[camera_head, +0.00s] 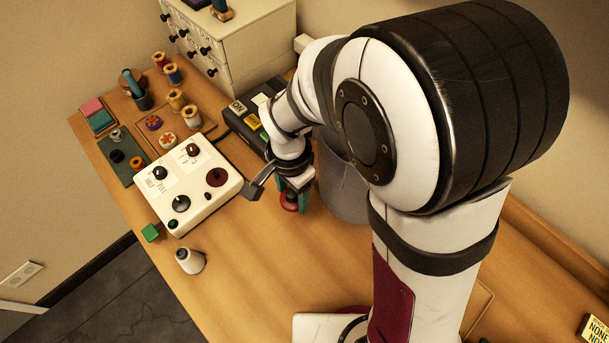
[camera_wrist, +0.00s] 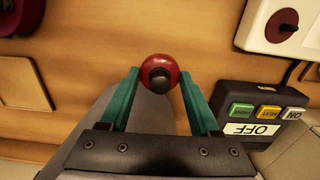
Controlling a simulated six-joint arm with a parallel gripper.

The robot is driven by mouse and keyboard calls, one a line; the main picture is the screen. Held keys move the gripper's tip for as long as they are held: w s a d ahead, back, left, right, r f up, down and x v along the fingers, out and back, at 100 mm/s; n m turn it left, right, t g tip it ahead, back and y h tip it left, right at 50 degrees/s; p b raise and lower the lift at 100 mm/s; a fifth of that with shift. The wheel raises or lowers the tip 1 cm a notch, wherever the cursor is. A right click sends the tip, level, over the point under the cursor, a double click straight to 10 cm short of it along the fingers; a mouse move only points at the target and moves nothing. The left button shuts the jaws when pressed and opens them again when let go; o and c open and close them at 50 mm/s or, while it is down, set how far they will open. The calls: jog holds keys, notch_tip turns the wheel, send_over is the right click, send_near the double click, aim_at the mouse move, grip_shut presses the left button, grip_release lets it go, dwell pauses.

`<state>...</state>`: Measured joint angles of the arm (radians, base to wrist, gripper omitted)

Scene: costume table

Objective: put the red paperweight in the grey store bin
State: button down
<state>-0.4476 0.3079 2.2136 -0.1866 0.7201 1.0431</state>
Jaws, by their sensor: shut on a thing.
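The red paperweight (camera_head: 289,201), a round piece with a dark knob on top, shows between the teal fingers of my gripper (camera_head: 291,196) in the head view. In the wrist view my gripper (camera_wrist: 160,76) is shut on the paperweight (camera_wrist: 160,64), one finger on each side. I cannot tell whether its base touches the table. The grey store bin (camera_head: 341,190) stands just right of my gripper in the head view, partly hidden behind my arm. A grey surface that looks like the bin (camera_wrist: 95,115) shows below and left of the paperweight in the wrist view.
A white control box (camera_head: 203,198) with knobs lies left of my gripper. A black switch box (camera_head: 240,118) with coloured buttons sits behind. Several thread spools, a white drawer cabinet (camera_head: 245,45) and a white cone-shaped piece (camera_head: 190,261) stand around. The front middle table is clear.

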aim_at(292, 192)
notch_tip(292, 192, up, 20)
jog(key=w+d+m, duration=0.3)
jog(key=d+m, duration=0.4)
jog(key=d, duration=0.3)
jog(key=w+d+m, duration=0.3)
jog(key=d+m, duration=0.3)
jog(key=d, duration=0.4)
jog(key=shift+m, duration=0.3)
jog(key=f, duration=2.9)
jog(key=shift+s+a, duration=0.1)
jog(key=shift+a, duration=0.15)
jog(key=shift+c, duration=0.6)
grip_release()
jog(key=shift+f, duration=0.1)
